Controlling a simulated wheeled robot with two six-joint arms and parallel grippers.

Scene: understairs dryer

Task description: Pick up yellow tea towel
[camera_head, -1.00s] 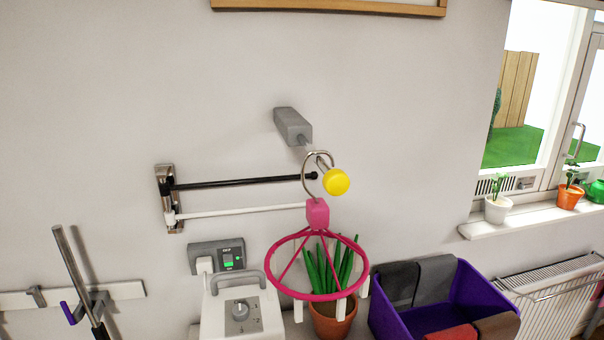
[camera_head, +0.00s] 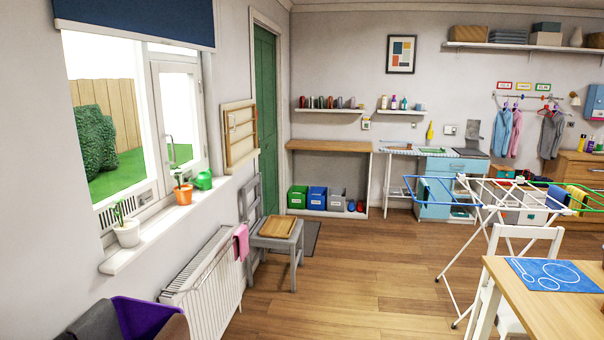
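A yellow cloth (camera_head: 577,200) that looks like the tea towel hangs on the white drying rack (camera_head: 497,200) at the far right of the head view. It hangs beside a blue cloth (camera_head: 557,197) on the rack's right side. The rack stands across the room, behind the table and a white chair. Neither of my grippers is in view.
A wooden table (camera_head: 545,308) and white chair (camera_head: 520,265) stand at right, in front of the rack. A grey chair (camera_head: 275,235) and a radiator (camera_head: 205,280) with a pink cloth (camera_head: 241,242) line the left wall. The middle wooden floor (camera_head: 350,285) is clear.

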